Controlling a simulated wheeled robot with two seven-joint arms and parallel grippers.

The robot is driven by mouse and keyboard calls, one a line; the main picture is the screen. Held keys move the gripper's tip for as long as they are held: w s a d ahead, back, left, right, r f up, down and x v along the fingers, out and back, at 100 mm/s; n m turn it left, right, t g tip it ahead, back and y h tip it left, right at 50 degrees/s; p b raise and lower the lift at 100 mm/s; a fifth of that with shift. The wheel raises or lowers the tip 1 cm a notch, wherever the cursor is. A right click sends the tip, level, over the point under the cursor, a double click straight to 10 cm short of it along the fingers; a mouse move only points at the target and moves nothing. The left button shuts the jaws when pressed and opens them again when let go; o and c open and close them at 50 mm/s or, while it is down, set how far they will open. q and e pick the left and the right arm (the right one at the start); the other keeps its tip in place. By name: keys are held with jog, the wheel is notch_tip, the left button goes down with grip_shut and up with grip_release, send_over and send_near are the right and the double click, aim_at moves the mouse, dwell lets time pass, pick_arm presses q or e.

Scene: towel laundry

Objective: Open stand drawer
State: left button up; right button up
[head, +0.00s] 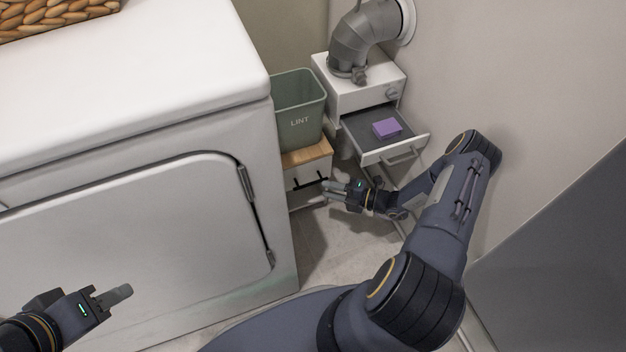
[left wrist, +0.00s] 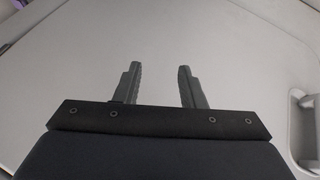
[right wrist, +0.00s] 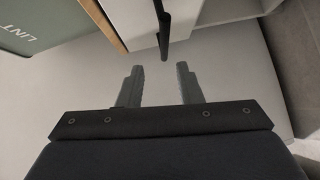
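The stand (head: 300,154) is a small cabinet with a wooden top and a white drawer front with a black bar handle (head: 309,181). Its drawer looks shut. My right gripper (head: 328,190) is beside the handle in the head view. In the right wrist view the handle (right wrist: 163,30) lies ahead of the fingers, roughly in line with the gap between them. The right fingers (right wrist: 160,85) are apart, with nothing between them. My left gripper (head: 122,294) is in front of the white dryer, and its fingers (left wrist: 157,85) are apart and empty.
A green LINT bin (head: 298,108) stands on the stand. To the right, a white unit (head: 350,95) with a grey duct (head: 365,40) has an open drawer (head: 410,150) holding a purple block (head: 387,128). The dryer (head: 120,230) fills the left; the wall bounds the right.

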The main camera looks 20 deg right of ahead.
aim_at(312, 183)
jog(key=shift+m+t+h, duration=0.3)
jog(key=shift+m, duration=0.2)
jog(key=x, duration=0.2)
jog(key=b+x, duration=0.1)
jog(key=x, duration=0.2)
jog(key=d+f+b+x, duration=0.1)
jog(key=x, duration=0.1)
jog(key=shift+w+a, duration=0.2)
jog(key=shift+w, duration=0.25)
jog(key=shift+c, duration=0.4)
grip_shut()
